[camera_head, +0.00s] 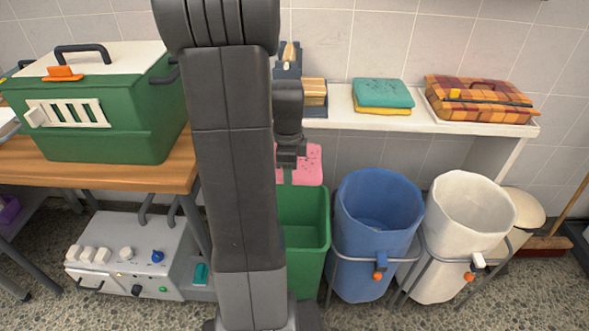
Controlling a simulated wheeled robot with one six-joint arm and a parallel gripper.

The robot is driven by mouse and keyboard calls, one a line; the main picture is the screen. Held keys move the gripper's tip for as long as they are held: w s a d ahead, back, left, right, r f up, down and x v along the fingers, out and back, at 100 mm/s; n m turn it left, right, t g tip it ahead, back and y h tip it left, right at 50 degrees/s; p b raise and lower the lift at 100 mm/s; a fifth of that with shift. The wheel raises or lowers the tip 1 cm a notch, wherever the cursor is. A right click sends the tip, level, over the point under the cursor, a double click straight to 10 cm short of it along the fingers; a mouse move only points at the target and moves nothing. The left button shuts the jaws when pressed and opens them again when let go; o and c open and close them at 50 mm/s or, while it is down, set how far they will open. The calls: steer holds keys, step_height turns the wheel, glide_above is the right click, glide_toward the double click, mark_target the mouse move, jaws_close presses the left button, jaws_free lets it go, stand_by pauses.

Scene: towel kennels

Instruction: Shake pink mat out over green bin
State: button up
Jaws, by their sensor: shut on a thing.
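A pink mat (309,166) with small dark specks hangs from my gripper (291,160), which is shut on it. The mat is above the far part of the green bin (308,238). My own arm column covers the left part of the bin and possibly part of the mat. The bin's inside looks dark green, and its bottom is hidden from this view.
A blue bin (377,225) and a white bin (468,230) stand to the right. A white shelf (430,124) behind holds folded towels (383,94) and a checked basket (480,100). A green carrier (105,130) stands on the wooden table (150,178) at left.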

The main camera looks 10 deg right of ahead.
steer(key=shift+a+f+b, duration=0.3)
steer(key=shift+f, duration=0.3)
step_height(320, 180, down, 5)
steer(key=b, duration=0.4)
steer(key=shift+d+f, duration=0.1)
steer(key=shift+f, duration=0.05)
